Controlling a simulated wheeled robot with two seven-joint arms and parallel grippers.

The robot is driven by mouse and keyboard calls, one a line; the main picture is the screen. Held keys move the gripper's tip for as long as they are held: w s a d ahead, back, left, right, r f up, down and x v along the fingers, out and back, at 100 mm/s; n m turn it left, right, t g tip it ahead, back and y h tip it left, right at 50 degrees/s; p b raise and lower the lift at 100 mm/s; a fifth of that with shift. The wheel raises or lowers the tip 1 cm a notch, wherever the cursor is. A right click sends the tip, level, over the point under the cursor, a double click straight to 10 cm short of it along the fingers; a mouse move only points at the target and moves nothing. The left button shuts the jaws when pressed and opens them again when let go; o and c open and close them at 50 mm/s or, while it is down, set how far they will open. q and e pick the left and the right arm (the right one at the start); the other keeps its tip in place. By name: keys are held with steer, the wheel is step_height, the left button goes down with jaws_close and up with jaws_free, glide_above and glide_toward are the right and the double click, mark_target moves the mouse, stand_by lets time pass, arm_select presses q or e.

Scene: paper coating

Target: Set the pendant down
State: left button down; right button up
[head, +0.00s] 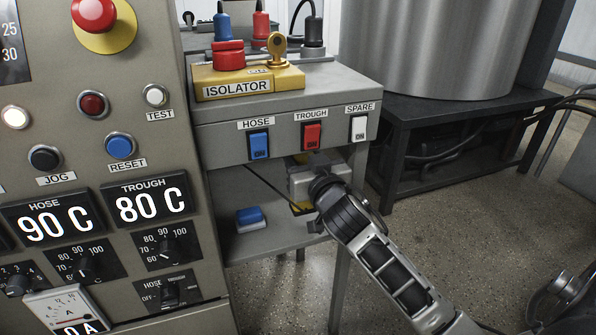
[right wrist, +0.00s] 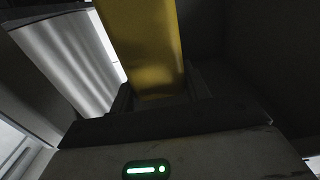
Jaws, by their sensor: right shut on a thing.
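The pendant is the yellow body (right wrist: 140,50) that fills the top middle of the right wrist view. My right gripper (right wrist: 155,98) is shut on it, one dark finger on each side. In the head view my right arm reaches in from the lower right, and the right gripper (head: 301,196) is at the open shelf under the isolator box. Only a small yellow edge of the pendant (head: 301,208) shows below the gripper there; the rest is hidden. I cannot tell whether the pendant touches the shelf (head: 265,242). My left gripper is not in view.
A blue block (head: 250,217) lies on the shelf, left of my right gripper. The box with HOSE, TROUGH and SPARE switches (head: 311,135) overhangs the shelf. The control panel (head: 120,240) stands at left. A dark stand (head: 440,110) bears a metal drum at right.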

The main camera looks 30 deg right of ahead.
steer(key=x, duration=0.3)
steer(key=shift+f+b, duration=0.4)
steer(key=shift+b, duration=0.05)
step_height(320, 180, down, 3)
steer(key=shift+r+b, duration=0.2)
steer(key=shift+b, duration=0.6)
steer(key=shift+f, duration=0.15)
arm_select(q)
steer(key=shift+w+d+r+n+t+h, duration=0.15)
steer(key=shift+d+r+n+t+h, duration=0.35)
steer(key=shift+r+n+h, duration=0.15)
arm_select(e)
steer(key=shift+f, duration=0.1)
steer(key=o, duration=1.5)
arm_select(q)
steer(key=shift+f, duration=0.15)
